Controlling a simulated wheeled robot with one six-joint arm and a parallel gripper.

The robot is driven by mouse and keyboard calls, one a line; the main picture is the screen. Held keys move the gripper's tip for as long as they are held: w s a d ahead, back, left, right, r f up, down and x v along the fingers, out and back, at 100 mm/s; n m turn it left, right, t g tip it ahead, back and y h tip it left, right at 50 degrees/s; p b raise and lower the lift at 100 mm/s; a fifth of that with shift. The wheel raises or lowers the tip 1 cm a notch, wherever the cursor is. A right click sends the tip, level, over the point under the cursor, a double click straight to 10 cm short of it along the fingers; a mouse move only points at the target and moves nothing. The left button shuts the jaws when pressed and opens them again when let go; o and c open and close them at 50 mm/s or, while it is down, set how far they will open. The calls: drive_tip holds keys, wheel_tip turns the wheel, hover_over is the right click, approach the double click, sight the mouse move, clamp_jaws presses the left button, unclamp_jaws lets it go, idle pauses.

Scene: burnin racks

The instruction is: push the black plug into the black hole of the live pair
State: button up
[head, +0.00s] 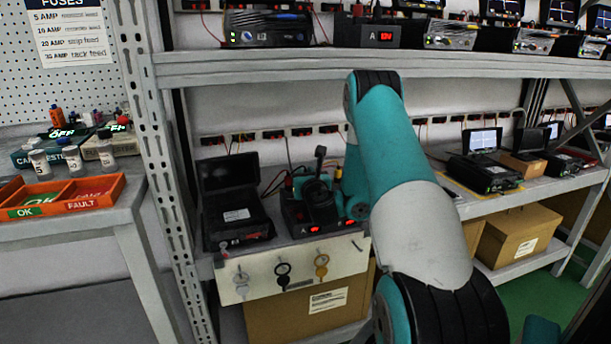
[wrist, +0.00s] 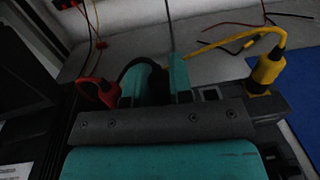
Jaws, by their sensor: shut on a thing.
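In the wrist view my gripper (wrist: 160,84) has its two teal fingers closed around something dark. A black lead (wrist: 133,66) arches up beside the left finger, which fits the black plug, but the plug body is mostly hidden by the fingers and palm. A red plug (wrist: 93,93) on a red lead stands left of the fingers. A yellow plug (wrist: 266,72) stands to their right. In the head view my gripper is low over a dark unit with red lit displays (head: 315,228). The black hole is not visible, and I cannot tell whether the plug touches it.
A black open-lidded case (head: 236,215) stands left of the unit on the shelf. The upper shelf (head: 260,68) runs above my arm. A blue mat (wrist: 305,110) lies right of the yellow plug.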

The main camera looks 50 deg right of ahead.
drive_tip(key=o, duration=1.3)
wheel_tip(320, 180, up, 6)
drive_tip(key=p, duration=0.5)
drive_tip(key=shift+f+p, duration=0.25)
drive_tip(key=shift+p, duration=0.1)
idle(0.3)
